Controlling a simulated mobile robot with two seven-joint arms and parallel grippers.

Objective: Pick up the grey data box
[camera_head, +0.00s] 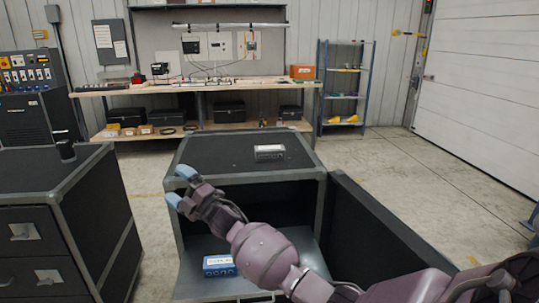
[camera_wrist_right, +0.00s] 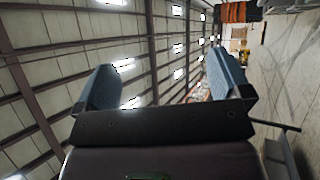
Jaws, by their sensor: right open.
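The grey data box (camera_head: 269,153) is a small box with a pale label. It sits on top of the black case (camera_head: 200,150) in the middle of the head view. My right gripper (camera_head: 179,187) is open and empty, in front of the case's left front edge, to the left of and nearer than the grey box. In the right wrist view its two blue fingertips (camera_wrist_right: 160,85) are spread with nothing between them. The wrist view does not show the grey box. My left gripper is not in view.
A blue box (camera_head: 219,265) sits inside the open case below the top. The case's open door (camera_head: 385,240) stands at the right. A dark drawer cabinet (camera_head: 60,215) is at the left. A workbench (camera_head: 200,85) and a shelf rack (camera_head: 343,90) stand at the back.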

